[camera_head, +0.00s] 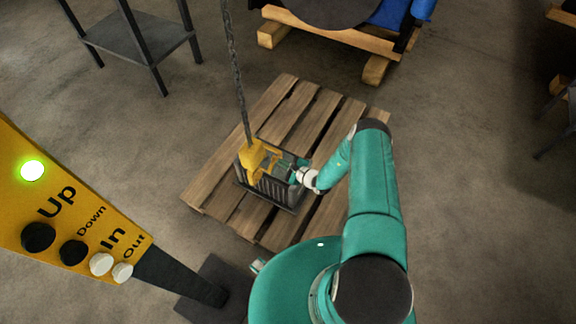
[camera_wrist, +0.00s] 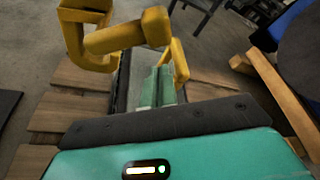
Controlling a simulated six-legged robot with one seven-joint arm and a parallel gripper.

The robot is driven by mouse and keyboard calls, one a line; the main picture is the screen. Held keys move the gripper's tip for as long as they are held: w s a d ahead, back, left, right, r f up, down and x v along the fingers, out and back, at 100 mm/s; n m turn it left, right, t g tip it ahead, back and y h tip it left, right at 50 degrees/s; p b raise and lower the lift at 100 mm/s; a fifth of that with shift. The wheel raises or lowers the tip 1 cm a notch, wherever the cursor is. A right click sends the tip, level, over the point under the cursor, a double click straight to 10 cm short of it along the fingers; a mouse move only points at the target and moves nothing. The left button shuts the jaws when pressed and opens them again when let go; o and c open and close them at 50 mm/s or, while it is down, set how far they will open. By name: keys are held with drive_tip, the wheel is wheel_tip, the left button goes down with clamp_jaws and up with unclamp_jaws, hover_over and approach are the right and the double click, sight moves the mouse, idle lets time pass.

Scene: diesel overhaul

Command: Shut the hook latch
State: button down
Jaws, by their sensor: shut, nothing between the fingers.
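The yellow hook (camera_head: 256,160) hangs on a dark chain (camera_head: 236,75) at a dark grey ribbed part (camera_head: 268,188) on the pallet. In the wrist view the hook's thick yellow body (camera_wrist: 125,36) crosses above my fingertips. A thin yellow piece (camera_wrist: 179,60), which looks like the latch, slants down just right of them. My gripper (camera_wrist: 158,80) is shut and empty, its teal fingers close beside this piece. I cannot tell whether they touch it. The head view shows my gripper (camera_head: 286,168) just right of the hook, partly hidden by my wrist.
The wooden pallet (camera_head: 215,184) lies on the concrete floor. A yellow control panel (camera_head: 75,215) with knobs and a green light stands at left. A grey table (camera_head: 140,38) is at the back left, and a wooden stand (camera_head: 345,38) with a dark round part is behind.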

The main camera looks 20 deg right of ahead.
sight(276, 160)
drive_tip(key=shift+s+a+r, duration=0.3)
drive_tip(key=shift+s+r, duration=0.05)
drive_tip(key=shift+r, duration=0.3)
drive_tip(key=shift+s+a+r, duration=0.3)
drive_tip(key=shift+r, duration=0.35)
drive_tip(key=shift+a+r+n+t, duration=0.1)
drive_tip(key=shift+r+n+t, duration=0.2)
drive_tip(key=shift+n, duration=0.2)
drive_tip(key=shift+s+a+r+n+t+h, duration=0.25)
drive_tip(key=shift+r+n+t, duration=0.25)
drive_tip(key=shift+n, duration=0.5)
drive_tip(key=s+a+n+t, duration=0.1)
drive_tip(key=n, duration=0.2)
drive_tip(key=s+a+r+n+t, duration=0.1)
drive_tip(key=n, duration=0.2)
drive_tip(key=s+a+r+n+t+y, duration=0.1)
drive_tip(key=n, duration=0.3)
drive_tip(key=shift+s, duration=0.1)
drive_tip(key=shift+s+a+r, duration=0.1)
drive_tip(key=shift+s+a, duration=0.45)
drive_tip(key=shift+s, duration=0.05)
